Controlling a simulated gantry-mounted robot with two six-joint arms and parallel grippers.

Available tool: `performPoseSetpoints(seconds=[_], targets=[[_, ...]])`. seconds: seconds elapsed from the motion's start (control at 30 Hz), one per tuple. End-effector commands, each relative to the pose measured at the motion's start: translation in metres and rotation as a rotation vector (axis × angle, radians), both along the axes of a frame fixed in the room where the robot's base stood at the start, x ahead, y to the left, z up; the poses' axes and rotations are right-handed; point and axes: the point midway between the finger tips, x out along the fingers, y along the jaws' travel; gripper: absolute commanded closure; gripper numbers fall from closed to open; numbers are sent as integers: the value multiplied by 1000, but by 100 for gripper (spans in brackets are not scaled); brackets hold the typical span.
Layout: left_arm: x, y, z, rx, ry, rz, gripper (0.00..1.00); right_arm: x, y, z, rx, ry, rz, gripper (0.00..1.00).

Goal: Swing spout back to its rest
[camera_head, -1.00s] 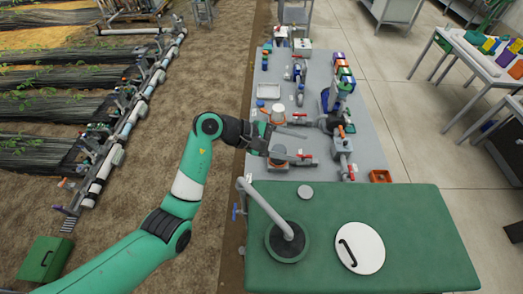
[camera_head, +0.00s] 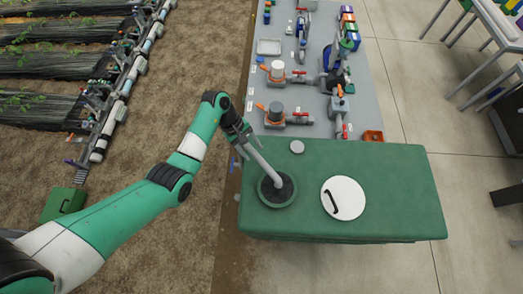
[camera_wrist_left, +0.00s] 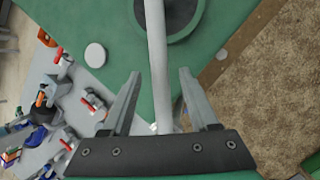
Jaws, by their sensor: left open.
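The spout (camera_head: 263,166) is a grey pipe that rises at a slant from a dark round opening (camera_head: 277,190) in the green tank top (camera_head: 395,190). Its upper end reaches up and left to my left gripper (camera_head: 243,143). In the left wrist view the spout (camera_wrist_left: 157,50) runs lengthwise between the two fingers of my left gripper (camera_wrist_left: 160,74). The fingers are open, with a gap on each side of the pipe. The gripper hides the outer end of the spout in the head view. My right gripper is not in view.
A white round lid (camera_head: 344,198) with a dark handle and a small grey cap (camera_head: 297,146) are on the tank top. Behind stands a grey bench (camera_head: 270,85) with valves and pipes. An orange tray (camera_head: 372,136) is at its near right. Bare soil is left.

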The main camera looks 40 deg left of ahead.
Motion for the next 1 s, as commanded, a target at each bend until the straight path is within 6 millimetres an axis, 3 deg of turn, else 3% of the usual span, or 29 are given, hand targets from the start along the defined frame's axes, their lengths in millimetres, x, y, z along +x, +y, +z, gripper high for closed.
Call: performPoseSetpoints(seconds=[0.03, 0.1, 0.4, 0.73, 1.0], targets=[[0, 0, -12, 1, -1, 1, 39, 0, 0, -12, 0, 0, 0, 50], [0, 0, -15, 0, -1, 3, 39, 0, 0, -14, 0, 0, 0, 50], [0, -1, -14, 0, -2, 4, 39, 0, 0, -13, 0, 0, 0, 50], [0, -1, -14, -1, -1, 5, 99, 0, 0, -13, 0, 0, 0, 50], [0, -1, -14, -1, 0, 4, 100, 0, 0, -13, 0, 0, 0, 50]])
